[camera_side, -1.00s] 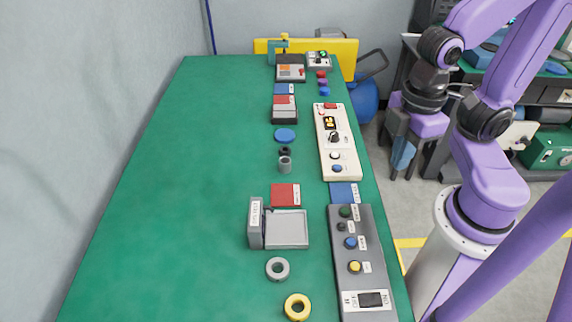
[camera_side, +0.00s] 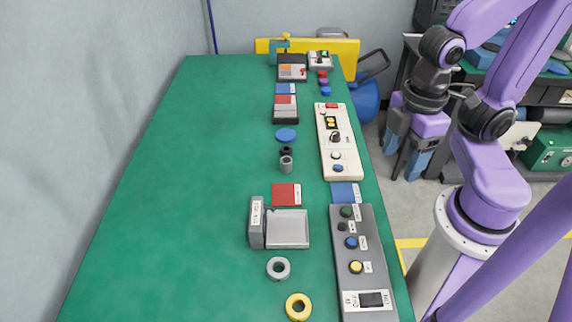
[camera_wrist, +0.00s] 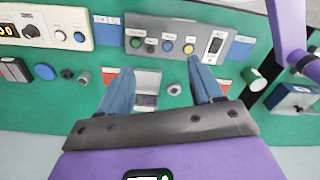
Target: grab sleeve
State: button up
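A small grey hollow cylinder, which looks like the sleeve (camera_side: 286,165), stands upright near the middle of the green table in the side view. A smaller black round piece (camera_side: 286,151) stands just behind it. In the wrist view the grey cylinder (camera_wrist: 85,77) is left of my fingers, beside the dark piece (camera_wrist: 67,74). My gripper (camera_side: 405,174) hangs right of the table, well apart from the cylinder. Its two blue fingers are spread and empty, as the wrist view of my gripper (camera_wrist: 161,68) also shows.
A cream panel (camera_side: 326,150) and a grey button panel (camera_side: 376,270) line the table's right edge, between my gripper and the cylinder. A red card (camera_side: 286,194), a grey tray device (camera_side: 288,243), a grey ring (camera_side: 278,268) and a yellow ring (camera_side: 298,307) lie nearer. The left side is clear.

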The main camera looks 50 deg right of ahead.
jog(key=n+t+h, duration=0.5)
jog(key=n+h, duration=0.5)
jog(key=h, duration=0.3)
send_over(288, 158)
jog(key=s+a, duration=0.2)
jog(key=a, duration=0.3)
notch_tip(288, 158, down, 15)
jog(key=shift+f, duration=3.2)
jog(key=x, duration=0.5)
jog(key=shift+s, duration=0.1)
jog(key=shift+c, duration=0.4)
jog(key=c, duration=1)
